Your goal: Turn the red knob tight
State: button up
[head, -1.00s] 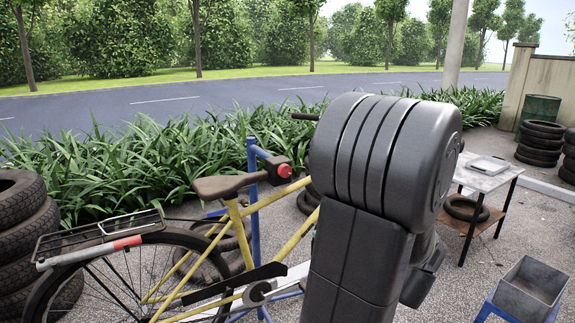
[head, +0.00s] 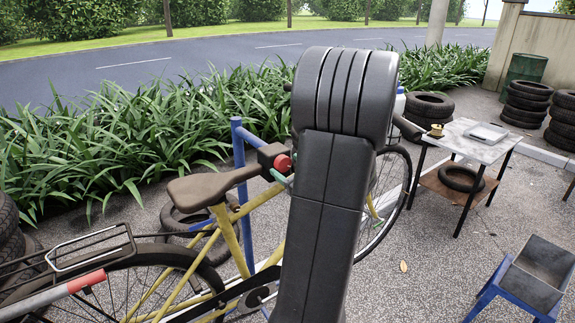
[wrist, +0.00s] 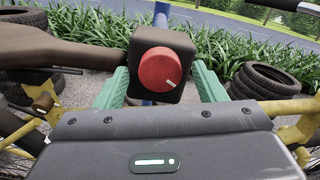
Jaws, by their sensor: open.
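The red knob (wrist: 158,69) faces me on a dark clamp head (wrist: 180,50) in the wrist view. A short white mark on its face points to the lower right. In the head view the knob (head: 283,163) shows beside the bicycle's top tube, on the blue stand (head: 240,190). My gripper (wrist: 160,88) is open, with one green finger to the left of the knob and one to the right. Gaps show between each finger and the knob, so I see no contact. In the head view my arm hides most of the gripper; a bit of green shows by the knob.
The brown saddle (head: 213,184) is close on the left, and the yellow bicycle frame (head: 228,238) runs below. A small table (head: 480,146) and a blue-legged metal bin (head: 541,272) stand to the right. Tyres (head: 532,105) are stacked behind. Open gravel lies between.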

jog(key=shift+w+a, duration=0.25)
jog(key=shift+w, duration=0.05)
jog(key=c, duration=1)
jog(key=shift+f+b, duration=0.15)
jog(key=shift+b, duration=0.25)
